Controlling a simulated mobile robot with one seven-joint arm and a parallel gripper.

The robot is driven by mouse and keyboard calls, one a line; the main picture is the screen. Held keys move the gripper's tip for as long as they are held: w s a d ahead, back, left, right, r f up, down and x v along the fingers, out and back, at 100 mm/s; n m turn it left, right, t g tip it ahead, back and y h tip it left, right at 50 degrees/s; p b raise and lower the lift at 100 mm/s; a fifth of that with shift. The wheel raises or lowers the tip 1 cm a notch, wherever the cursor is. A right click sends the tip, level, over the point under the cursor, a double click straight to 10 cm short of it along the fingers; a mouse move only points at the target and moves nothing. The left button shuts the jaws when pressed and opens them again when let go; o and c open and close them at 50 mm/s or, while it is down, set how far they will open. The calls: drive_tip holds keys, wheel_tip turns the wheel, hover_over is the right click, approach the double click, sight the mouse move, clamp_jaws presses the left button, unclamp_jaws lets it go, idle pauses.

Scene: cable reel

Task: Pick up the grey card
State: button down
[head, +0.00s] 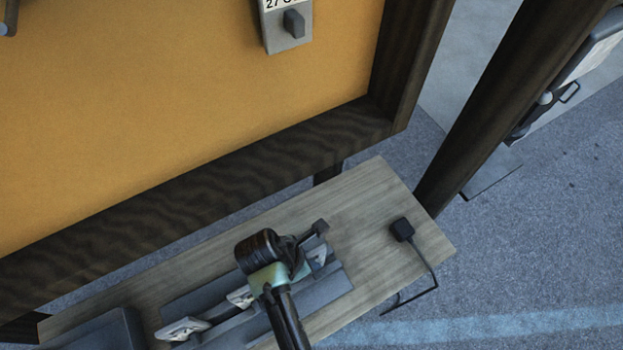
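My gripper (308,238) is at the end of my dark arm, low in the middle of the head view, over a long grey rack (322,291) on the wooden bench. Its fingers are small and partly hidden by the wrist, so I cannot tell whether they are open or shut. A small dark grey square piece shows at the fingertips; I cannot tell whether it is a finger or something held. I cannot make out a grey card for certain. A grey piece (285,42) with a white printed label and a small block hangs on the orange board at the top.
The bench (365,200) has bare wood at its right end, near a small black box (402,229) with a cable. Several pale pieces (183,328) sit along the rack. A dark grey box (105,330) stands at lower left. The dark-framed orange board (170,100) rises behind.

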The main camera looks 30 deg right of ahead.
sight(318, 249)
drive_tip(key=shift+r, duration=0.1)
idle(0.4)
wheel_tip(318, 249, up, 10)
drive_tip(key=shift+f+b, duration=0.1)
drive_tip(key=shift+b, duration=0.3)
idle(0.7)
